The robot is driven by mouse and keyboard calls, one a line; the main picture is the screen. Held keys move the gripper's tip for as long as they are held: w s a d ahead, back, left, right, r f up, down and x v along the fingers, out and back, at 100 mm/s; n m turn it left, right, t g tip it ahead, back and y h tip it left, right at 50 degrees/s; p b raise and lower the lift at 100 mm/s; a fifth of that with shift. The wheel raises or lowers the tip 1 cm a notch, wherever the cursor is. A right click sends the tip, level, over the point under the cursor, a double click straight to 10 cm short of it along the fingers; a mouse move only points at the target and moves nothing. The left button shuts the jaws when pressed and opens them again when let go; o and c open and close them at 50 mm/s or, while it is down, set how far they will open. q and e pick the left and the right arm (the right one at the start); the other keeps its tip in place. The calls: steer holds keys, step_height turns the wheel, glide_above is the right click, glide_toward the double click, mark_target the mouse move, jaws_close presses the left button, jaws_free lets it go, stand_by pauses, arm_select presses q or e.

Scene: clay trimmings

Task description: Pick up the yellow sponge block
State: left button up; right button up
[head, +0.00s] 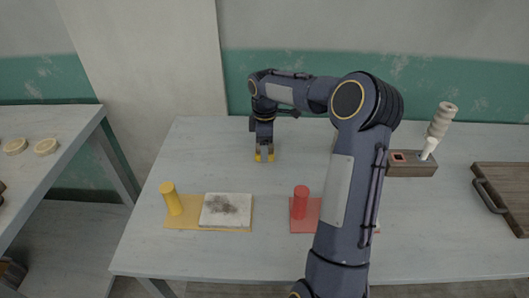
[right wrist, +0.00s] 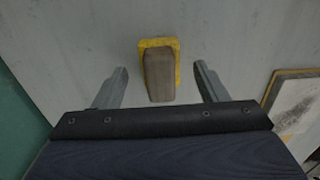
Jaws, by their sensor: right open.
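The yellow sponge block (head: 271,158) is on the table, mostly hidden behind my right gripper (head: 264,154) in the head view. In the right wrist view, the yellow sponge block (right wrist: 158,42) shows as a yellow rim around a grey-brown upper part. My right gripper (right wrist: 160,72) is open, with one finger on each side of the block and a visible gap on both sides. Nothing is held. My left gripper is in neither view.
A yellow board (head: 180,222) with a yellow cylinder and a stained pale slab lies at front left. A red board (head: 305,220) with a red cylinder is partly behind my arm. A wooden block (head: 418,168) with a pale tool and a handled wooden board (head: 510,185) are at right.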

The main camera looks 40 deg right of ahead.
steer(key=shift+f, duration=0.4)
steer(key=shift+c, duration=0.3)
steer(key=c, duration=1)
steer(key=shift+r, duration=0.2)
steer(key=shift+r, duration=0.25)
step_height(320, 180, up, 2)
steer(key=shift+r, duration=0.1)
steer(key=s+a+r, duration=0.2)
steer(key=s+r, duration=0.1)
steer(key=s, duration=0.1)
steer(key=s+a+r, duration=0.2)
steer(key=s+r, duration=0.1)
steer(key=s, duration=0.1)
steer(key=s+a+r, duration=0.2)
steer(key=s+r, duration=0.2)
steer(key=shift+s+a, duration=0.2)
steer(key=shift+a, duration=0.1)
